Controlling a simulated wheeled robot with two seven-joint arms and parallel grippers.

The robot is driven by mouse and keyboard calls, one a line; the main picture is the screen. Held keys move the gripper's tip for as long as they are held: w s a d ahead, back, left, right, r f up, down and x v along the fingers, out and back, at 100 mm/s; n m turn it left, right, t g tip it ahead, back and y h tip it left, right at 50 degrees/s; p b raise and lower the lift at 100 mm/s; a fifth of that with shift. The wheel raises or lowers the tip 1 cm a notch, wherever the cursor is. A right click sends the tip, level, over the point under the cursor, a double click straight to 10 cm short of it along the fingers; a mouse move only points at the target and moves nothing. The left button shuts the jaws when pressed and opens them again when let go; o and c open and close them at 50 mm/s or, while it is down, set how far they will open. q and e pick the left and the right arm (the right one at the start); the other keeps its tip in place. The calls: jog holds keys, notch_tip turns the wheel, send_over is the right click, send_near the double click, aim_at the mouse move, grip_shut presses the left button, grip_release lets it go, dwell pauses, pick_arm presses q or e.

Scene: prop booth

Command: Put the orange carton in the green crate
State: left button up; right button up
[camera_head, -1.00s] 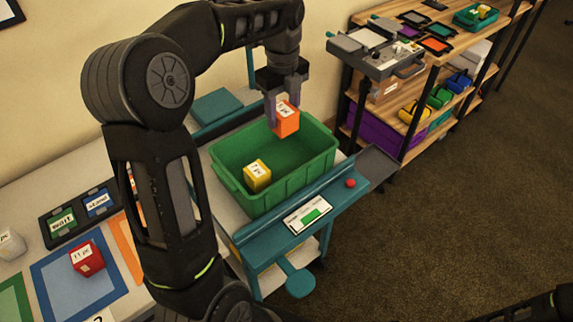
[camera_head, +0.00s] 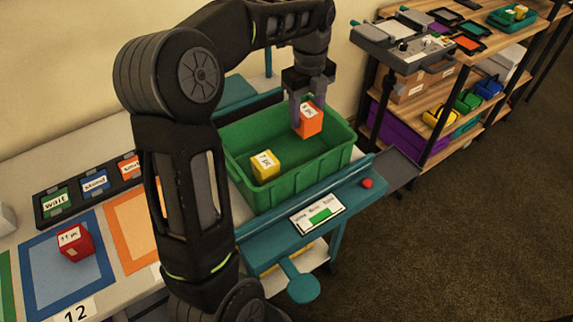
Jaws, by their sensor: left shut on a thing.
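The orange carton (camera_head: 310,124) has a white label on its top. My left gripper (camera_head: 306,112) is shut on it and holds it over the right back part of the green crate (camera_head: 290,187), at about rim height. I cannot tell whether the carton touches the crate. The crate stands on a teal-framed stand, and a yellow carton (camera_head: 264,166) with a white label lies inside it at the left. My right gripper is not in view.
A red carton (camera_head: 75,244) sits on a blue mat (camera_head: 42,270) on the table at left, beside an empty orange-framed mat (camera_head: 133,232). A scale-like device (camera_head: 400,46) stands on the wooden shelf at right. My left arm hides part of the table.

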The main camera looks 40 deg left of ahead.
aim_at(306, 128)
pick_arm(q)
jog(key=shift+f, duration=2.55)
jog(key=shift+f, duration=2.5)
jog(key=shift+f, duration=0.2)
jog(key=o, duration=1.5)
jog(key=shift+r, duration=0.15)
notch_tip(306, 128, up, 12)
jog(key=shift+r, duration=0.1)
